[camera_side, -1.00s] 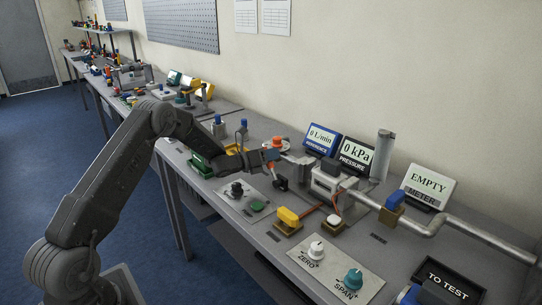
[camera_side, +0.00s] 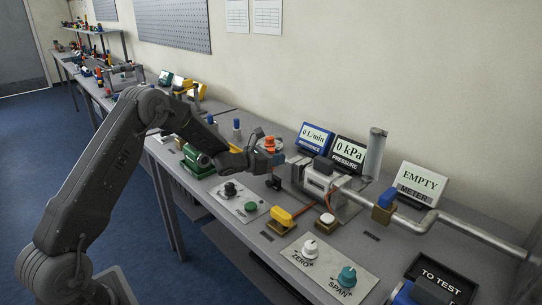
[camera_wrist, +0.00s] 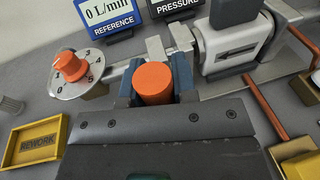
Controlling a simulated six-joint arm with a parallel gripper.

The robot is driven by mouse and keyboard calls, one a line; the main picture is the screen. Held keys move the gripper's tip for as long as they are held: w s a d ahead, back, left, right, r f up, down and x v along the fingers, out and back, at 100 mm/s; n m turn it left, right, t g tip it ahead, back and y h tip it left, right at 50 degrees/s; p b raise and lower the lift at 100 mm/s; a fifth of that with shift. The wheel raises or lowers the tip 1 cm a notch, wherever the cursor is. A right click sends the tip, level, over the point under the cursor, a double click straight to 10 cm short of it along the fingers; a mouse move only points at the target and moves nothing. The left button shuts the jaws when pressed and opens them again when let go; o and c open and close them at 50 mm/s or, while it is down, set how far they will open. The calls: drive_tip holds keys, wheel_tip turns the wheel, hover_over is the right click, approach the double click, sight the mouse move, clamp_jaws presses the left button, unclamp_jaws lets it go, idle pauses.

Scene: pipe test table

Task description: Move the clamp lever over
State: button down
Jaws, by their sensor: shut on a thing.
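The clamp lever's grip appears to be the orange cylinder (camera_wrist: 153,83) in the wrist view. It stands between the two blue-grey fingers of my gripper (camera_wrist: 153,78), which are shut on it. In the side view my gripper (camera_side: 264,158) is low over the bench, left of the grey clamp body (camera_side: 318,178); the held grip cannot be made out clearly there. In the wrist view the clamp body (camera_wrist: 232,47), with an arrow on its front, is to the right of the fingers. Metal bars lie behind the cylinder, but how they join it is partly hidden.
An orange dial knob (camera_wrist: 70,66) on a numbered disc is close left of the fingers. A yellow REWORK tray (camera_wrist: 38,143) is at lower left. REFERENCE (camera_side: 316,138) and PRESSURE (camera_side: 347,154) displays stand behind. A yellow-handled valve (camera_side: 282,217) and control plates are in front.

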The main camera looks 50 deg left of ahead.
drive_tip(key=shift+d+f+m+y, duration=0.1)
drive_tip(key=shift+d+m+y, duration=0.2)
drive_tip(key=shift+d+m, duration=0.65)
drive_tip(key=c, duration=0.9)
unclamp_jaws()
drive_tip(key=v, duration=1.4)
drive_tip(key=shift+w, duration=0.15)
drive_tip(key=shift+c, duration=0.2)
